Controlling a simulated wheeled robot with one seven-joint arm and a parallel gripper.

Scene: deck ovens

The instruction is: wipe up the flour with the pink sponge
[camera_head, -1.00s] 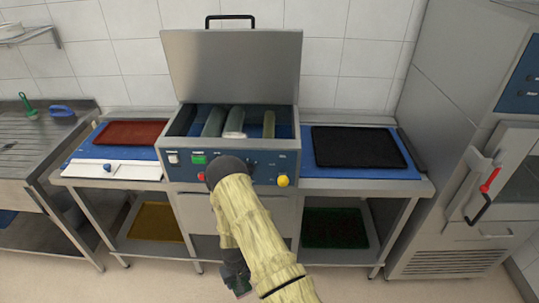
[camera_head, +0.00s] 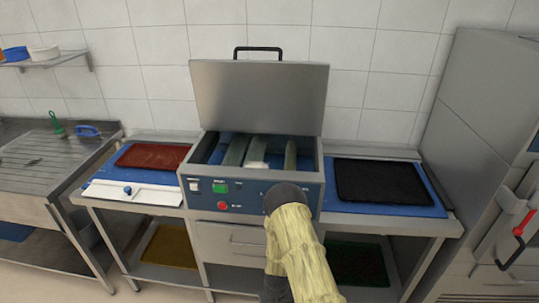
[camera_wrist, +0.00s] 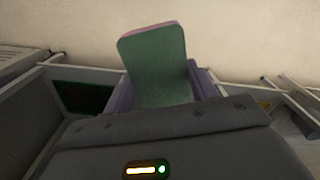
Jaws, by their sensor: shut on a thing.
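In the wrist view my gripper (camera_wrist: 162,92) is shut on the sponge (camera_wrist: 155,60). The head view shows my arm in front of the machine with the open lid, but my gripper and the sponge cannot be made out there. I cannot make out any flour for certain; a small white patch (camera_head: 257,165) shows inside the machine beside the rollers.
The blue machine (camera_head: 254,196) stands mid-bench with its lid (camera_head: 258,98) raised. A red tray (camera_head: 153,156) and white board (camera_head: 131,193) lie left, a black tray (camera_head: 381,181) right. A sink bench (camera_head: 40,172) is at left; a steel cabinet (camera_head: 478,120) is at right.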

